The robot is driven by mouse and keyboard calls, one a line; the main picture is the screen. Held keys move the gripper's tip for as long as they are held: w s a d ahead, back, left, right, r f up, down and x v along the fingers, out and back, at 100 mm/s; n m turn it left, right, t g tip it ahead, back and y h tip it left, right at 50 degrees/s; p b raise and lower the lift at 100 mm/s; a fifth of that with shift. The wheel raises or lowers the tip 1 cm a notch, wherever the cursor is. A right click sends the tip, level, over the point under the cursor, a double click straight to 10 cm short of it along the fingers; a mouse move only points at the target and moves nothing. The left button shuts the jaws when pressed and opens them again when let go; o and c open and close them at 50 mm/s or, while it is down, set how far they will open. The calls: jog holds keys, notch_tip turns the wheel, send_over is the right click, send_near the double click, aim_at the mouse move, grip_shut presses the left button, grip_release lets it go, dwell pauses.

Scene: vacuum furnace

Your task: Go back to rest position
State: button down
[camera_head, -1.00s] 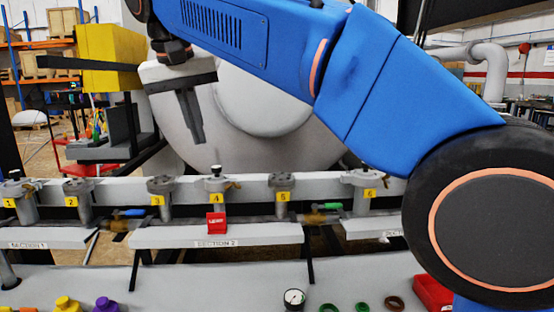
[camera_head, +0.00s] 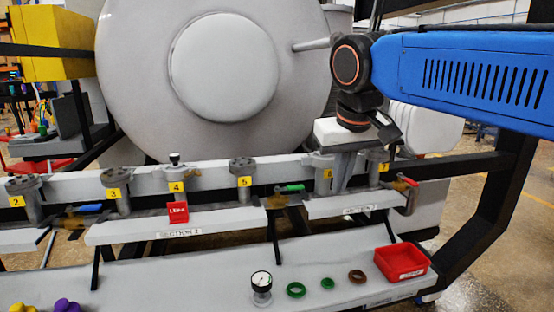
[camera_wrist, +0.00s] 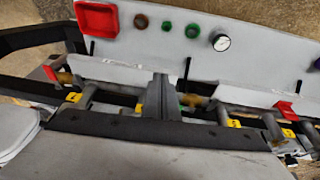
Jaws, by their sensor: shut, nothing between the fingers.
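My gripper (camera_head: 341,183) hangs below the wrist at the right of the head view, fingers pointing down. It is in front of the pipe rail near the valve posts at its right end, and its fingers hide part of them. I cannot tell whether it touches the rail. In the wrist view, the fingers (camera_wrist: 160,88) are together with nothing between them. They overlap the rail and the shelf edge in that view.
A pipe rail (camera_head: 207,181) with numbered posts crosses the head view, with a red tag (camera_head: 177,213) on it. On the front shelf (camera_head: 190,275) are a gauge (camera_head: 261,283), green and brown rings, and a red bin (camera_head: 402,263). The large grey furnace (camera_head: 140,75) stands behind.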

jog(key=s+d+f+m, duration=0.1)
jog(key=s+d+f, duration=0.4)
jog(key=f, duration=0.2)
jog(key=s+d+f, duration=0.5)
jog(key=s+f, duration=0.1)
jog(key=f, duration=0.2)
jog(key=s+d+f+m+t, duration=0.1)
jog(key=s+d+f, duration=0.4)
jog(key=f, duration=0.3)
jog(key=shift+s+d+m, duration=0.3)
jog(key=shift+s, duration=0.05)
